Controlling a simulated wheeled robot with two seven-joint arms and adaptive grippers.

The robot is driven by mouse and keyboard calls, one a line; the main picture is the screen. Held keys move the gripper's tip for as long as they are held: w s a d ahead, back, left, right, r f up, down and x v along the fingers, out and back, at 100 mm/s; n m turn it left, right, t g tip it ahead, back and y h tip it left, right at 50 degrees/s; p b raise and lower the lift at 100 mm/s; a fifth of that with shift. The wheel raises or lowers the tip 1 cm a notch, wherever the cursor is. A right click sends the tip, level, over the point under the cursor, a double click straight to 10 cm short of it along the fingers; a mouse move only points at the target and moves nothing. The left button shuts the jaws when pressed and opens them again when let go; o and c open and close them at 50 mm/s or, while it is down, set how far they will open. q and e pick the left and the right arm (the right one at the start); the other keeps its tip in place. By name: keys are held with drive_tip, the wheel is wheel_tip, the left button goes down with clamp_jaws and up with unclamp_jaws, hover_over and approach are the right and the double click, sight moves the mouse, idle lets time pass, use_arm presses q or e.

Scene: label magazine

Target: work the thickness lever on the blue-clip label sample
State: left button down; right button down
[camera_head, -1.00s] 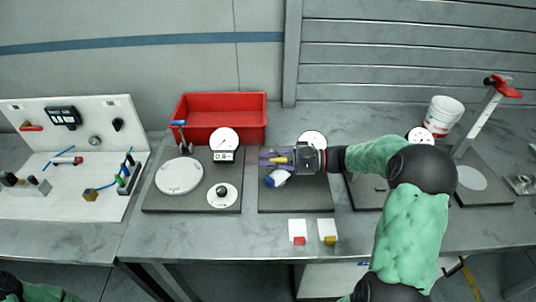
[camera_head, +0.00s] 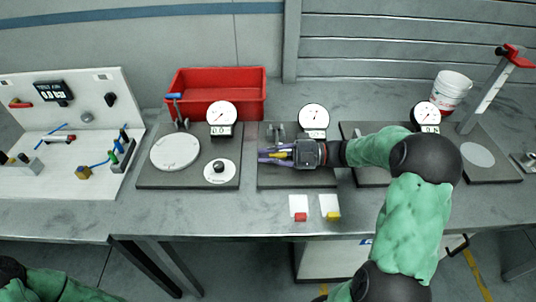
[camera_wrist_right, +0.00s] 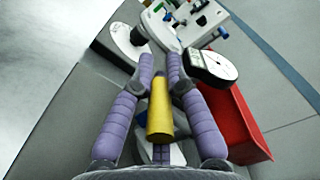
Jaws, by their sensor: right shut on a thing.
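My right gripper (camera_head: 272,156) reaches left over the middle gauge station (camera_head: 300,181), its purple fingers closed around a yellow cylinder, apparently the lever handle. In the right wrist view this yellow cylinder (camera_wrist_right: 160,110) lies between the fingers of the right gripper (camera_wrist_right: 160,62). A small blue part (camera_wrist_right: 140,118), perhaps the blue clip, shows beside and below it; most of the sample is hidden. The station's round dial (camera_head: 314,118) stands behind the gripper. My left gripper is out of view; only part of that arm shows at the lower left.
Two white samples, one with a red clip (camera_head: 300,216) and one with a yellow clip (camera_head: 333,214), lie in front. A left station with a dial (camera_head: 222,113) stands nearby. A red bin (camera_head: 215,84) is behind. A white bucket (camera_head: 453,88) stands at back right.

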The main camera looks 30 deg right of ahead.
idle(0.3)
drive_tip(key=c, duration=1.2)
unclamp_jaws()
